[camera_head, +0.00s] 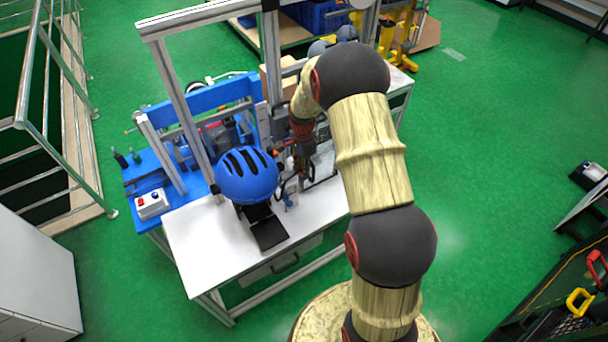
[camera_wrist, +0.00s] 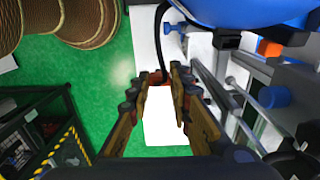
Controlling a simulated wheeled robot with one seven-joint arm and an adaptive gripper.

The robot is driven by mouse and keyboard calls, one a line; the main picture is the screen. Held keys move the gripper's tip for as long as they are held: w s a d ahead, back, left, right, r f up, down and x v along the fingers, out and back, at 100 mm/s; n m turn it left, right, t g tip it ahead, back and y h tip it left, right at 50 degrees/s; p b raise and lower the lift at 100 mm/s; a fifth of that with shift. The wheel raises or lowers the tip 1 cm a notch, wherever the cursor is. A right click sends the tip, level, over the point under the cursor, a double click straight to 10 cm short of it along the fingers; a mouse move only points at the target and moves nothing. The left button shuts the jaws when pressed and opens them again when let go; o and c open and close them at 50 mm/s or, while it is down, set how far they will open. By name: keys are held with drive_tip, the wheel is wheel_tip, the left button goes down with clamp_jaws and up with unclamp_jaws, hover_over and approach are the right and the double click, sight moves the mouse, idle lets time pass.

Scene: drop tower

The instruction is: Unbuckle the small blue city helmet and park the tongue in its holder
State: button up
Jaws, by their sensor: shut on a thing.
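The blue helmet (camera_head: 246,175) sits on a dark stand on the white table, and its lower edge shows at the top of the wrist view (camera_wrist: 235,12). A black strap (camera_wrist: 158,42) hangs from the helmet down to my fingertips. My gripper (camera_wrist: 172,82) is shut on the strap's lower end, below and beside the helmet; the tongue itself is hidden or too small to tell. I cannot make out the tongue's holder or the buckle clearly.
The white table (camera_head: 200,245) is bare at its front left. A metal frame (camera_head: 178,75) rises behind the helmet. A black plate (camera_head: 268,232) lies before the stand. Metal rails and a blue knob (camera_wrist: 273,97) are close to the right of my fingers in the wrist view.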

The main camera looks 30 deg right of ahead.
drive_tip(key=w+d+r+p, duration=0.1)
drive_tip(key=w+r+p, duration=0.1)
drive_tip(key=w+r, duration=0.3)
drive_tip(key=shift+w+r, duration=0.25)
drive_tip(key=shift+w, duration=0.3)
drive_tip(key=shift+w, duration=0.1)
idle(0.5)
drive_tip(key=w+a, duration=0.2)
drive_tip(key=a, duration=0.1)
drive_tip(key=w+a, duration=0.1)
drive_tip(key=shift+w+a+f, duration=0.3)
drive_tip(key=shift+w, duration=0.05)
idle(0.8)
drive_tip(key=shift+s+a+f+b, duration=0.15)
drive_tip(key=shift+f+b, duration=0.25)
drive_tip(key=shift+f, duration=0.4)
drive_tip(key=shift+s+a+f+b, duration=0.1)
drive_tip(key=shift+f+b, duration=0.3)
drive_tip(key=shift+f, duration=0.35)
drive_tip(key=shift+s+a+f+b, duration=0.15)
drive_tip(key=shift+f+b, duration=0.25)
drive_tip(key=shift+f, duration=0.4)
idle(2.5)
